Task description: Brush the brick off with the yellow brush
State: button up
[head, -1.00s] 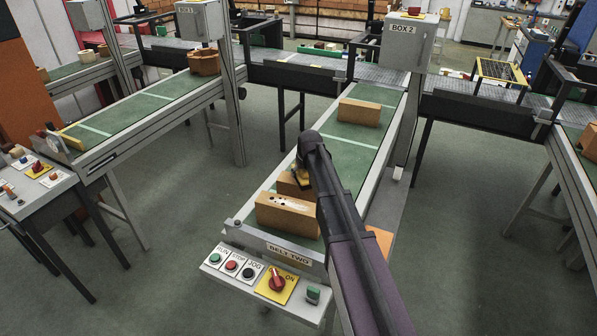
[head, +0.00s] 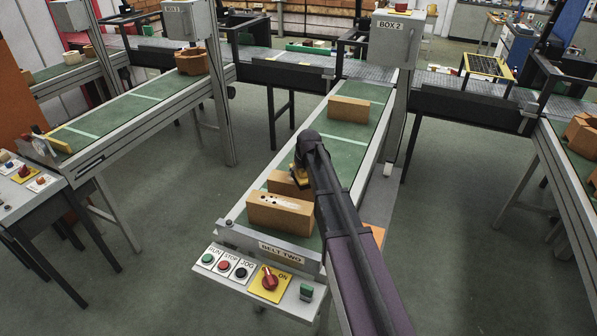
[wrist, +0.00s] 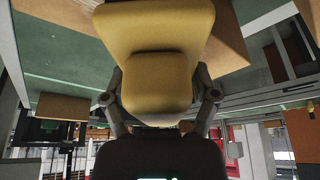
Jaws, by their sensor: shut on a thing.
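An orange-tan brick (head: 279,213) lies at the near end of the green belt (head: 345,152) marked BELT TWO. A white patch with dark specks shows along its upper edge. A second brick (head: 283,183) lies just behind it, partly hidden by my arm. My gripper (wrist: 160,95) is shut on the yellow brush (wrist: 155,35), which fills the upper middle of the wrist view. In the head view my arm hides most of the gripper; a bit of yellow shows above the second brick. I cannot tell whether the brush touches a brick.
A third brick (head: 348,110) lies farther up the belt. A control panel (head: 252,275) with buttons and a red switch is at the belt's near end. The BOX 2 cabinet (head: 392,45) stands on a post at the right. Another belt (head: 130,107) runs at the left.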

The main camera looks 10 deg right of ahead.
jog(key=shift+s+d+f, duration=0.1)
jog(key=shift+s+d, duration=0.3)
jog(key=shift+d, duration=0.3)
jog(key=shift+s+d, duration=0.4)
jog(key=shift+d, duration=0.3)
jog(key=shift+d, duration=0.1)
jog(key=shift+s+d, duration=0.45)
jog(key=shift+d, duration=0.4)
jog(key=shift+s+d, duration=0.45)
jog(key=shift+d, duration=0.4)
jog(key=shift+r, duration=0.25)
notch_tip(320, 180, up, 6)
jog(key=p, duration=0.6)
jog(key=shift+f, duration=0.1)
notch_tip(320, 180, up, 3)
jog(key=p, duration=0.3)
jog(key=shift+f, duration=0.1)
